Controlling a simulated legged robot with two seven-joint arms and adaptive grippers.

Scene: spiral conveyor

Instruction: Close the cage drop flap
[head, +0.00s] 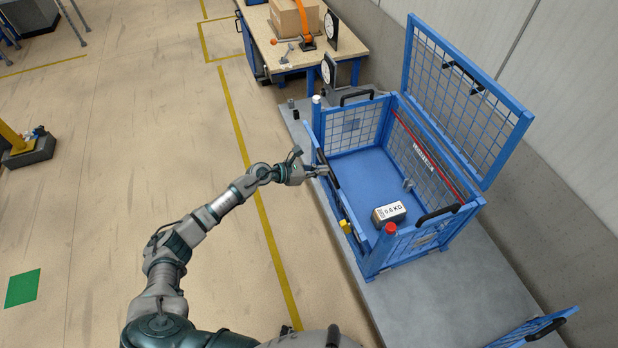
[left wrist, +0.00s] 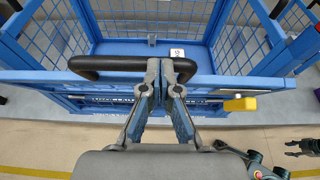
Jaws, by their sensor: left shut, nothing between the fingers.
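The blue mesh cage (head: 375,255) stands on a grey platform at the right of the head view. Its near-side panel, with a black bar handle (left wrist: 105,65) on top, shows in the left wrist view. I cannot tell for sure which panel is the drop flap. My left gripper (head: 322,171) is at this near side; in the left wrist view its fingers (left wrist: 165,75) are shut, overlapping the handle's right part without gripping it. Contact is unclear. A yellow latch knob (left wrist: 240,103) sits right of the fingers. A dark gripper-like shape (left wrist: 303,147), perhaps my right gripper, shows at the right edge.
A box labelled 0.6 KG (head: 389,212) lies on the cage floor. A mesh panel (head: 465,100) stands raised at the cage's back, near the wall. A workbench (head: 345,45) with a carton stands behind. Open floor lies left of the yellow line (head: 260,190).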

